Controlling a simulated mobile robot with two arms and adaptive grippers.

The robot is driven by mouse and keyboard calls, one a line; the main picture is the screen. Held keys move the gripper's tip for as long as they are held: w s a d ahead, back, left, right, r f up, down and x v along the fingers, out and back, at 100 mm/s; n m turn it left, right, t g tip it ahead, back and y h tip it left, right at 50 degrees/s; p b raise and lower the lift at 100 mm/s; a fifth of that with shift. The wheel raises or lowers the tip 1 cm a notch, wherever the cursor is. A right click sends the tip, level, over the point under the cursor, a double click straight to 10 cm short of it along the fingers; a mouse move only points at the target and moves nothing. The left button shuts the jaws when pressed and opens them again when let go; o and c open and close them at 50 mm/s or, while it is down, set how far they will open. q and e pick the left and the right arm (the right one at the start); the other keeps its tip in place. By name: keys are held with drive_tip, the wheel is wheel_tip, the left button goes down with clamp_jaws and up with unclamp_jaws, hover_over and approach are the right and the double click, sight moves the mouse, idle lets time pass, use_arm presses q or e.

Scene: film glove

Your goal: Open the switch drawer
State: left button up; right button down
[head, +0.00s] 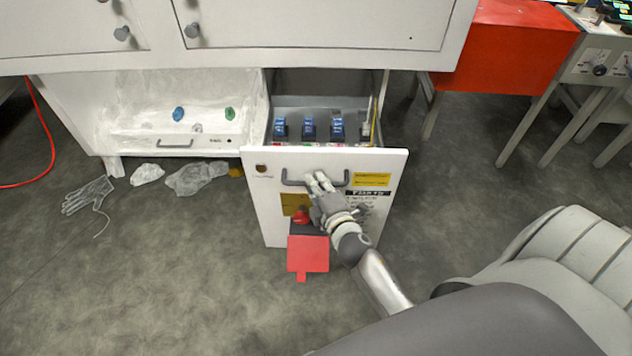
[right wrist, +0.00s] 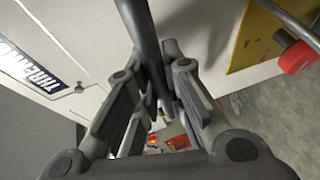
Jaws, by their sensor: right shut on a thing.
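The switch drawer (head: 262,210) is a white-fronted drawer pulled out from the cabinet, with its open top showing several blue switches (head: 308,128) inside. Its dark bar handle (head: 290,182) runs across the upper front, and the bar (right wrist: 142,30) also shows close up in the right wrist view. My right gripper (head: 320,183) is at the middle of the handle, with its fingers (right wrist: 155,85) shut around the bar. The fingers partly hide the handle and the labels on the front. My left gripper is in neither view.
A red plate (head: 308,254) hangs at the drawer's lower front below a red knob (head: 301,216). A glove (head: 88,195) and pale rags (head: 195,177) lie on the floor at left. A red cabinet (head: 505,45) stands at right. The floor in front is mostly clear.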

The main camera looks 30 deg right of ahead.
drive_tip(key=c, duration=1.5)
unclamp_jaws()
drive_tip(key=v, duration=1.2)
drive_tip(key=shift+d+f, duration=0.1)
